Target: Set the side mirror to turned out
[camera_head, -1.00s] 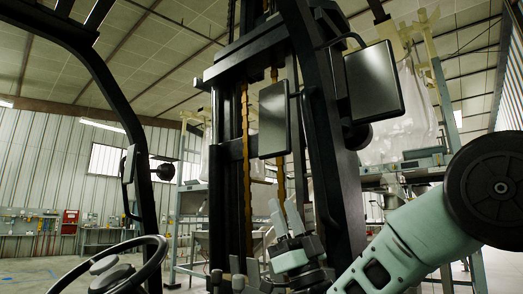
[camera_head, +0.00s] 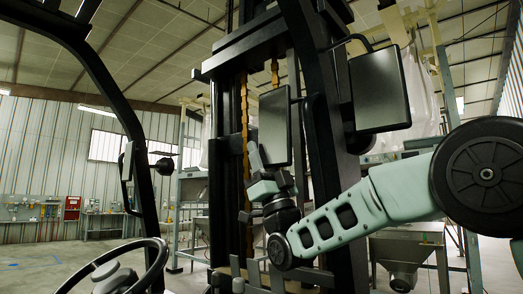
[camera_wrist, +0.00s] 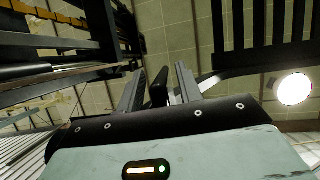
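Three dark, flat mirror panels show in the head view; which one is the task's side mirror is unclear. A large one (camera_head: 379,90) hangs at the upper right on a curved bracket, a narrower one (camera_head: 275,122) hangs left of the right-hand pillar, and a thin one (camera_head: 127,172) is on the left pillar. My gripper (camera_head: 255,155) points up at the lower left edge of the narrower mirror. In the wrist view its two grey fingers (camera_wrist: 158,85) are apart. A dark narrow piece shows between them; I cannot tell whether it touches them.
A black right-hand pillar (camera_head: 332,150) stands right of my gripper, and the mast with an orange chain (camera_head: 245,150) is behind it. A steering wheel (camera_head: 115,268) is at the lower left. A hopper (camera_head: 405,255) stands at the right. Open floor shows at the left.

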